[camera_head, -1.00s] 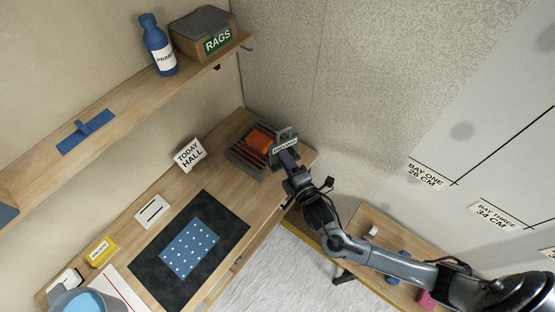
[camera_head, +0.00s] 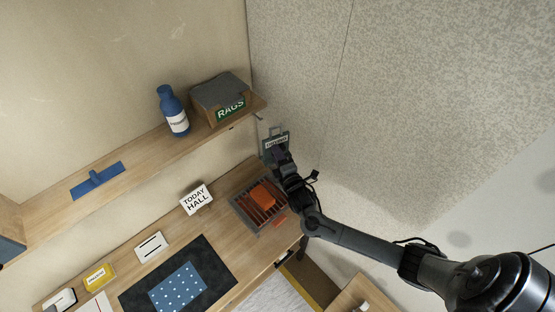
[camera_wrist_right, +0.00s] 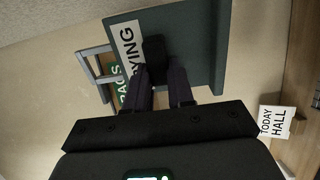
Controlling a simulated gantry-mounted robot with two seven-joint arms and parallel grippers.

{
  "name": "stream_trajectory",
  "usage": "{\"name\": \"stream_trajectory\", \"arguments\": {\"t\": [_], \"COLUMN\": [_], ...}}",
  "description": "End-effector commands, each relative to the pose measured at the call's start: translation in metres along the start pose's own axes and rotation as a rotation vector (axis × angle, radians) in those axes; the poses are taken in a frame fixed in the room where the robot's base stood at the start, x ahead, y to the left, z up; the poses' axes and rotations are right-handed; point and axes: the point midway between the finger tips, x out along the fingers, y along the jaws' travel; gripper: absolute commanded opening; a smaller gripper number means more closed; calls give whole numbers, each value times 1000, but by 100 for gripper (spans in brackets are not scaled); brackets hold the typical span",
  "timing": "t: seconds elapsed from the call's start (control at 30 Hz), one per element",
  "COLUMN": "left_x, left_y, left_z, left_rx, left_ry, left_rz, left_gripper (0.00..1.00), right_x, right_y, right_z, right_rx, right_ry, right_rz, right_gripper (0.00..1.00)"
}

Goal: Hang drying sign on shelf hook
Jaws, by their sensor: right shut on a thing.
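The drying sign (camera_head: 275,140) is a small dark green plate with a white label and a grey loop handle at its top. My right gripper (camera_head: 279,155) is shut on it and holds it in the air, below and right of the shelf's right end. In the right wrist view the sign (camera_wrist_right: 209,35) fills the upper middle, with "YING" readable on its label, and the fingers (camera_wrist_right: 163,75) grip it. The shelf hook (camera_head: 259,117) is a small dark piece at the shelf's right end; the sign's loop is near it, apart. My left gripper is not in view.
The wooden shelf (camera_head: 140,165) carries a RAGS box (camera_head: 222,98), a blue bottle (camera_head: 172,108) and a blue tool (camera_head: 97,181). Below, the bench holds a rack with an orange block (camera_head: 263,194), a TODAY HALL card (camera_head: 196,199) and a dark mat (camera_head: 215,262).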

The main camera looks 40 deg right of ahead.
Motion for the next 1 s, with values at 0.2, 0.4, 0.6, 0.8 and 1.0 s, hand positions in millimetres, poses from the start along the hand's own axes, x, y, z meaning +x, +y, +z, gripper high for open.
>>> {"name": "stream_trajectory", "arguments": {"t": [0.2,0.4,0.6,0.8,1.0], "left_x": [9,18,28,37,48], "left_y": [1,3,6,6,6], "left_z": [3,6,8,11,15], "left_rx": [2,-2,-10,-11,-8], "left_ry": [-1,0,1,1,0], "left_rz": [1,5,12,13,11], "left_gripper": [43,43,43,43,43], "right_x": [9,19,30,42,53], "right_y": [-2,-3,-4,-6,-7], "right_z": [-3,-6,-10,-14,-18], "right_rx": [0,0,1,0,1], "right_ry": [0,1,0,1,0], "right_rz": [3,3,4,2,3], "right_gripper": [0,0,0,0,0]}}
